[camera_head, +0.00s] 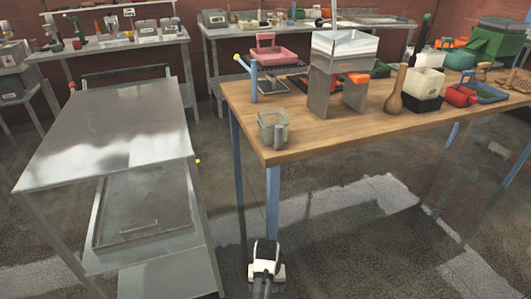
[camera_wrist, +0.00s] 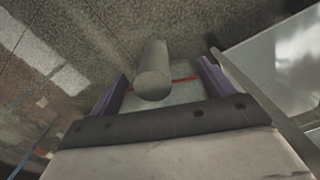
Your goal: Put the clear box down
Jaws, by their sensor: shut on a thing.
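In the wrist view, my gripper (camera_wrist: 160,88) has its purple fingers on either side of a pale, see-through piece with a red line, which I take to be the clear box (camera_wrist: 183,94). A grey cylinder (camera_wrist: 153,72) stands out in front of it and hides part of it. Floor shows behind. In the head view my gripper (camera_head: 265,281) is low at the bottom edge, in front of the wooden table and right of the metal cart; what it holds is hard to make out there.
The metal cart (camera_head: 110,130) on the left has a bare top and a lower shelf.

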